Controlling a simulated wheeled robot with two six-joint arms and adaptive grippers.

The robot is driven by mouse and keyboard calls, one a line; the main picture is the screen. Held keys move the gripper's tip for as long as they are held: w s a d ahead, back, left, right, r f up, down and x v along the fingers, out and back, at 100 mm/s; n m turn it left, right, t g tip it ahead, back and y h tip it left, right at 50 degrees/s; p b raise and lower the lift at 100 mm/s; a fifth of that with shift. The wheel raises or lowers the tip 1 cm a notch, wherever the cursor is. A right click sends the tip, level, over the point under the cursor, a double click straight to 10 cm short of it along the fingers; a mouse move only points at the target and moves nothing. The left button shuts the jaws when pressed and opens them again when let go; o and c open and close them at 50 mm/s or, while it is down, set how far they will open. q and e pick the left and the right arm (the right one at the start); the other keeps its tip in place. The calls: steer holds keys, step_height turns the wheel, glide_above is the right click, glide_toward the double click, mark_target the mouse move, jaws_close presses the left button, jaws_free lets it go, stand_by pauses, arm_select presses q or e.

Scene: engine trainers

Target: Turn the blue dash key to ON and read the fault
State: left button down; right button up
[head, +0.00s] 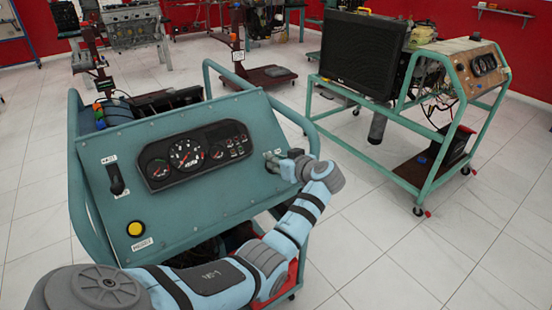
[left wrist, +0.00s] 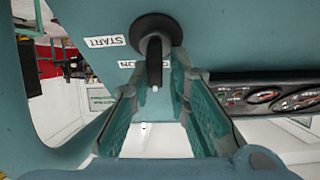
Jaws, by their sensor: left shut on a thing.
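The teal-blue dash panel (head: 200,205) stands tilted on its frame, with a black gauge cluster (head: 195,155) in its middle. My left gripper (head: 273,160) is at the panel's right side, just right of the cluster. In the left wrist view my left gripper (left wrist: 158,84) has its fingers on either side of the black key (left wrist: 154,62), shut on it. The key's handle hangs straight down from its round hub in that picture. The gauges are too small to read.
A black lever (head: 116,180) and a yellow button (head: 135,229) are on the panel's left side. A second engine trainer (head: 430,120) with a black radiator (head: 362,52) stands at the right. Tiled floor is clear between them. My right arm is not visible.

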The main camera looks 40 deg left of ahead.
arm_select(q)
steer(key=m+t+p, duration=0.1)
steer(key=m+p, duration=0.1)
steer(key=p, duration=0.1)
steer(key=m+t+h+p, duration=0.1)
steer(key=m+p, duration=0.2)
steer(key=m+h+p, duration=0.1)
steer(key=m+p, duration=0.1)
steer(key=shift+w+d+r+m+t+p, duration=0.15)
steer(key=shift+w+r+m+t+p, duration=0.15)
steer(key=shift+m+t+p, duration=0.1)
steer(key=shift+f+m+h+p, duration=0.2)
steer(key=shift+m+h+p, duration=0.1)
steer(key=shift+m+p, duration=0.45)
steer(key=shift+d+f, duration=0.1)
steer(key=shift+f, duration=0.1)
steer(key=c, duration=1.7)
jaws_free()
steer(key=shift+w+d, duration=0.1)
steer(key=shift+w+m, duration=0.1)
steer(key=shift+m, duration=0.15)
